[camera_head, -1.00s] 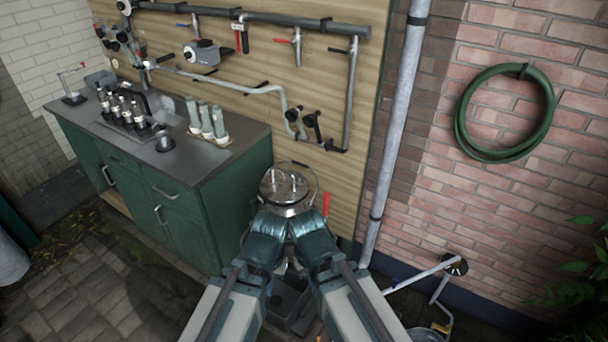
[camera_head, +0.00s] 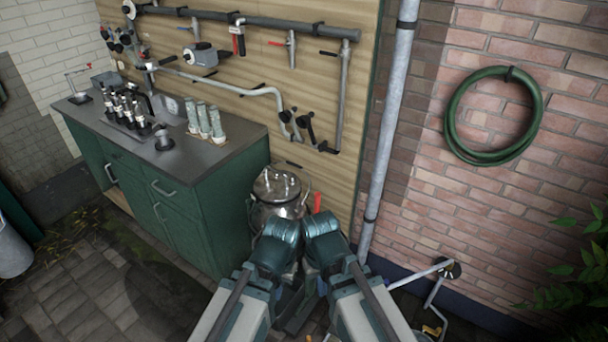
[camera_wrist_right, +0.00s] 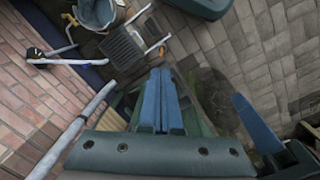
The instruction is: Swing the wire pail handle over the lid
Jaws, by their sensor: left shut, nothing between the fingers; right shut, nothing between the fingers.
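The steel pail (camera_head: 289,211) stands on the ground against the wooden board, right of the green cabinet. Its round lid (camera_head: 277,186) is on top, with a raised grip. A thin wire handle (camera_head: 309,186) seems to arc along the lid's right and back edge; its full course is too fine to tell. My left gripper (camera_head: 281,229) and right gripper (camera_head: 320,224) are side by side just in front of the pail, their fingertips mostly hidden. In the right wrist view my right gripper (camera_wrist_right: 161,98) has its blue fingers together and empty. The pail is not seen there.
The green cabinet (camera_head: 205,215) stands close on the left. A red lever (camera_head: 317,200) is beside the pail on the right. A downpipe (camera_head: 388,130) rises farther right. The right wrist view shows a grey bucket (camera_wrist_right: 97,12) and a crate (camera_wrist_right: 124,48) on the paving.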

